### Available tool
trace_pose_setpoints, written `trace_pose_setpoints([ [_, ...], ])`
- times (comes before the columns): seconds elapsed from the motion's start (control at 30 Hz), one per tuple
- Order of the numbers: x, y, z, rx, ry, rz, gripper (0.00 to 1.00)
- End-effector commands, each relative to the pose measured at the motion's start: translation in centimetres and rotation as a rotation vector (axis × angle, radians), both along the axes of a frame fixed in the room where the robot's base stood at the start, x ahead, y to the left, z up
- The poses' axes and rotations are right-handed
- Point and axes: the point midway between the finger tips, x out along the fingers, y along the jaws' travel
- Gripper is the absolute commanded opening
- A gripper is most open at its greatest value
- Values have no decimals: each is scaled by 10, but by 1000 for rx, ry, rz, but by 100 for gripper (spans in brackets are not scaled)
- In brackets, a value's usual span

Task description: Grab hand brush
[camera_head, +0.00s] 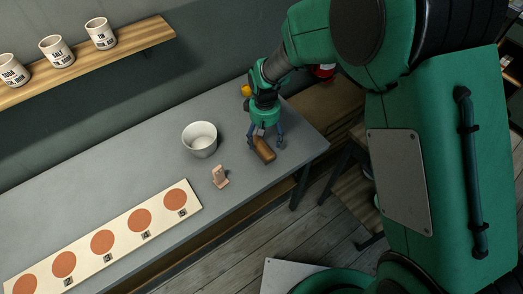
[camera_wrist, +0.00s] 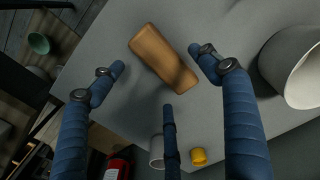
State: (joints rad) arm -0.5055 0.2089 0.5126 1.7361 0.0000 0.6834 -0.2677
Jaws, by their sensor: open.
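The hand brush (camera_head: 264,149) looks like a brown wooden block and lies on the grey table (camera_head: 120,190) near its right end. In the wrist view the brush (camera_wrist: 160,56) lies at a slant in the upper middle, and I see no bristles. My gripper (camera_head: 267,138) is over the brush. In the wrist view my gripper's blue fingers (camera_wrist: 160,72) are spread, with one fingertip on the left of the brush, one on the right and one below it. The gripper is open and holds nothing. I cannot tell whether any finger touches the brush.
A white bowl (camera_head: 200,139) stands left of the brush, and a small pinkish wooden piece (camera_head: 220,177) is in front of it. A board with orange discs (camera_head: 122,228) lies at the left. A yellow object (camera_head: 246,90) stands behind my gripper. The table's front right edge is close.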

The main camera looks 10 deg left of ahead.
Motion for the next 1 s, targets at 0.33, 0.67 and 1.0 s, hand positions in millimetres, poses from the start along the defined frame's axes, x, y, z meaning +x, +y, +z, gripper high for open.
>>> trace_pose_setpoints([
  [0.33, 0, 0, -5, 0, 0, 0, 76],
  [0.67, 1, 0, -22, -1, 2, 0, 76],
  [1.0, 2, 1, -56, -1, 1, 0, 76],
])
